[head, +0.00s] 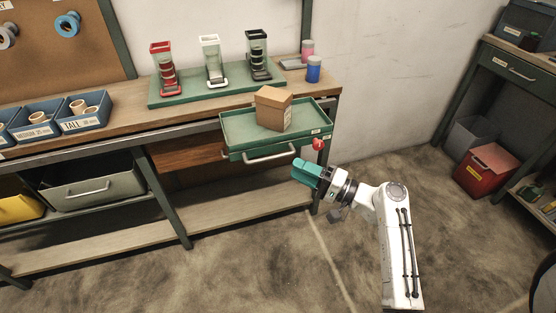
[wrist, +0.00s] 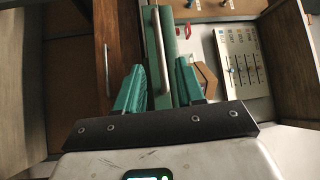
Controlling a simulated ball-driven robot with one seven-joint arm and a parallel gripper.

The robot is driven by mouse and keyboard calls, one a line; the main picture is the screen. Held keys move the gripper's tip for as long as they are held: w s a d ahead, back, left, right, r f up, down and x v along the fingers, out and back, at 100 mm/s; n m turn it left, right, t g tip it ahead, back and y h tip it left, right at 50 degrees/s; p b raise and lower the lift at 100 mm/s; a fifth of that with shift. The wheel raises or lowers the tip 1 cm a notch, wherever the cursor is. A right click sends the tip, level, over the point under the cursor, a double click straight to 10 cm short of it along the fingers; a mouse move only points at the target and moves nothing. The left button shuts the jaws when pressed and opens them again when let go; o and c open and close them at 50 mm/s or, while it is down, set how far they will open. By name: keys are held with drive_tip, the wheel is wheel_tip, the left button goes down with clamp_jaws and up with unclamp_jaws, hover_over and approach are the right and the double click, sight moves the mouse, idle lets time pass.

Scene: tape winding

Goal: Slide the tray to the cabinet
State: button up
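The green tray (head: 225,125) juts out from the front of the workbench, just below its top. A brown cardboard box (head: 273,108) stands on it, and a pale bar handle (head: 270,154) runs along its front. My gripper (head: 299,170) is at the tray's front right, slightly below the handle. In the wrist view my gripper (wrist: 161,82) is open, with its teal fingers apart. The tray's front wall and the handle (wrist: 158,45) lie ahead of the gap between the fingers; I cannot tell whether they touch. A dark cabinet with a drawer (head: 515,68) stands at the far right.
A red knob (head: 318,144) sits by the tray's right corner. The workbench (head: 120,118) holds a green rack (head: 188,94) with three dispensers and blue bins (head: 84,120). A red bin (head: 485,170) stands by the cabinet. Open floor (head: 400,160) lies between bench and cabinet.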

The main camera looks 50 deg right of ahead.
drive_tip(key=x, duration=0.7)
drive_tip(key=shift+w+a, duration=0.1)
drive_tip(key=shift+w, duration=0.05)
clamp_jaws()
idle(0.4)
